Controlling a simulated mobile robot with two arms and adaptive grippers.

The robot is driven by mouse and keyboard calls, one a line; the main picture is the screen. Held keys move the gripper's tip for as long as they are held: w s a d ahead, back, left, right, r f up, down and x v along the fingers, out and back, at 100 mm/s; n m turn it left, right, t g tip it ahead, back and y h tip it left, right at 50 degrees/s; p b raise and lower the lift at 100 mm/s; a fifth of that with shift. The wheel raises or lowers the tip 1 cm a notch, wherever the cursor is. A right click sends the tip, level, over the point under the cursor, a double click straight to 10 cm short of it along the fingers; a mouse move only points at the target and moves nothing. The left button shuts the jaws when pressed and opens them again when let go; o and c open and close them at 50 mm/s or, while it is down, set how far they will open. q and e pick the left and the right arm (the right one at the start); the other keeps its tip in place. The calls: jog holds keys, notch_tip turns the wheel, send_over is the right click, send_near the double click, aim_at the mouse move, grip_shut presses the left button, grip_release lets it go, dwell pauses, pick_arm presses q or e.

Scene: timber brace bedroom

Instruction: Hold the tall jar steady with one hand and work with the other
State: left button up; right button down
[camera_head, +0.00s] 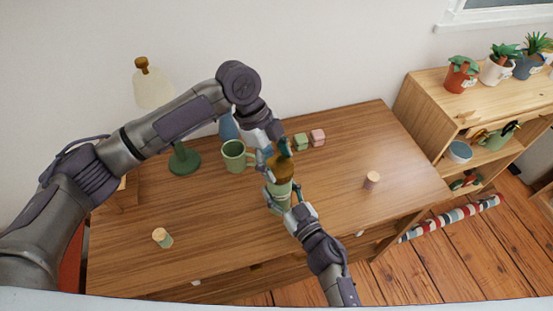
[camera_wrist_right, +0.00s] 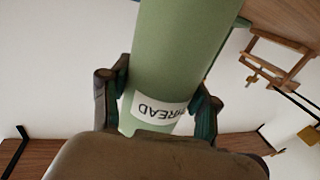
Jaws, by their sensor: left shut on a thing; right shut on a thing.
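The tall green jar (camera_head: 280,206) stands near the middle of the wooden desk, with a brown stopper (camera_head: 281,172) at its top. My right gripper (camera_head: 282,193) is shut around the jar's body from the front right. In the right wrist view the jar (camera_wrist_right: 178,65) lies between both fingers (camera_wrist_right: 160,100), with a white label (camera_wrist_right: 160,108) whose visible letters read "READ", upside down. My left gripper (camera_head: 276,154) reaches down from above and is shut on the brown stopper. The fingers partly hide the jar and stopper, so I cannot tell whether the stopper is seated.
A green mug (camera_head: 235,156) and a lamp (camera_head: 184,160) stand left of the jar. Green (camera_head: 300,141) and pink (camera_head: 318,137) blocks lie behind it. Small corked pieces stand at front left (camera_head: 162,238) and right (camera_head: 372,180). The desk's right side is mostly clear.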

aim_at(286, 162)
pick_arm(q)
jog(key=shift+f, duration=0.85)
jog(key=shift+f, duration=0.6)
jog(key=m, duration=0.2)
jog(key=m+g+y, duration=0.1)
jog(key=m, duration=0.2)
jog(key=shift+w+d+m+g, duration=0.25)
jog(key=shift+m+g, duration=0.05)
jog(key=m+y, duration=0.1)
jog(key=m, duration=0.1)
jog(key=m+y, duration=0.1)
jog(key=m, duration=0.2)
jog(key=m+y, duration=0.1)
jog(key=m, duration=0.1)
jog(key=shift+d+g, duration=0.35)
jog(key=shift+g, duration=0.05)
jog(key=m+y, duration=0.1)
jog(key=m, duration=0.1)
jog(key=m+y, duration=0.1)
jog(key=m, duration=0.2)
jog(key=shift+d+m+t, duration=0.1)
jog(key=shift+m+t, duration=0.2)
jog(key=m, duration=0.2)
jog(key=m+t+y, duration=0.1)
jog(key=m, duration=0.1)
jog(key=shift+s+m+y, duration=0.15)
jog(key=shift+m+y, duration=0.15)
